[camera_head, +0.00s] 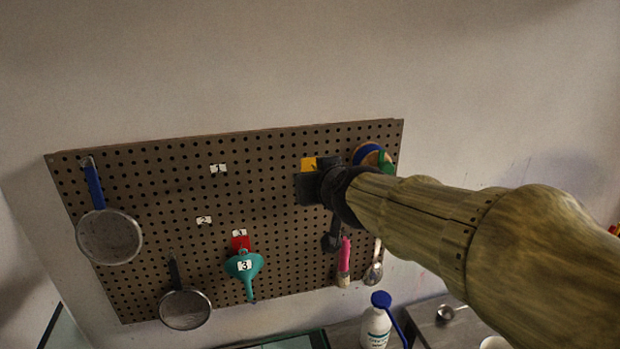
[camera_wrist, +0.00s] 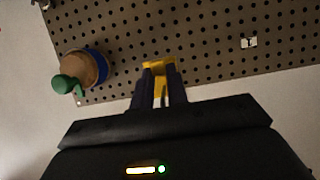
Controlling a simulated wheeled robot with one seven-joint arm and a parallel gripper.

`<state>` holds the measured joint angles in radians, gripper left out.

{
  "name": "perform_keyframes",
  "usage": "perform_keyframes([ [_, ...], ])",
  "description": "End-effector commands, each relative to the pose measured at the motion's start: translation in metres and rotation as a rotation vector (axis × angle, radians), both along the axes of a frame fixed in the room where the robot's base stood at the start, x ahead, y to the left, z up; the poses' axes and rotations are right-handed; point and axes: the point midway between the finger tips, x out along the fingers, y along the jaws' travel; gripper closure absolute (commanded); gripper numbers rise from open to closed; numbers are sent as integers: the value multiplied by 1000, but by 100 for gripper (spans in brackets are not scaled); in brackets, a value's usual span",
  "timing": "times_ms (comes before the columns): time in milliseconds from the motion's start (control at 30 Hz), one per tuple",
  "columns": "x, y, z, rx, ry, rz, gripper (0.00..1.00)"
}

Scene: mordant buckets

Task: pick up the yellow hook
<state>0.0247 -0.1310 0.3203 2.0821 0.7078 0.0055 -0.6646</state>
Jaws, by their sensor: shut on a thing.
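The yellow hook (camera_wrist: 158,68) is at the pegboard (camera_wrist: 200,50) in the wrist view, between the two fingers of my gripper (camera_wrist: 156,90). My gripper is shut on the hook. In the head view a small piece of the yellow hook (camera_head: 308,164) shows beside my dark gripper (camera_head: 310,185), in the upper right part of the board. The rest of the hook is hidden by the gripper there. I cannot tell whether the hook still touches the board.
A round brown and blue thing with a green part (camera_wrist: 75,75) hangs close by. Strainers (camera_head: 109,237), a teal funnel (camera_head: 244,266) and a pink-handled brush (camera_head: 344,262) hang on the board. A white bottle (camera_head: 376,325) stands below. The board's upper middle is mostly clear.

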Motion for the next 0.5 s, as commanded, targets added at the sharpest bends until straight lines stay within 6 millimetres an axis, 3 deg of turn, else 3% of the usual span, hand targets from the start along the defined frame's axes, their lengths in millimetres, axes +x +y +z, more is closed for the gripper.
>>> perform_keyframes([
  [200, -28, -9, 15, 0, -1, -2, 100],
  [500, -36, -10, 18, -1, 2, 0, 100],
])
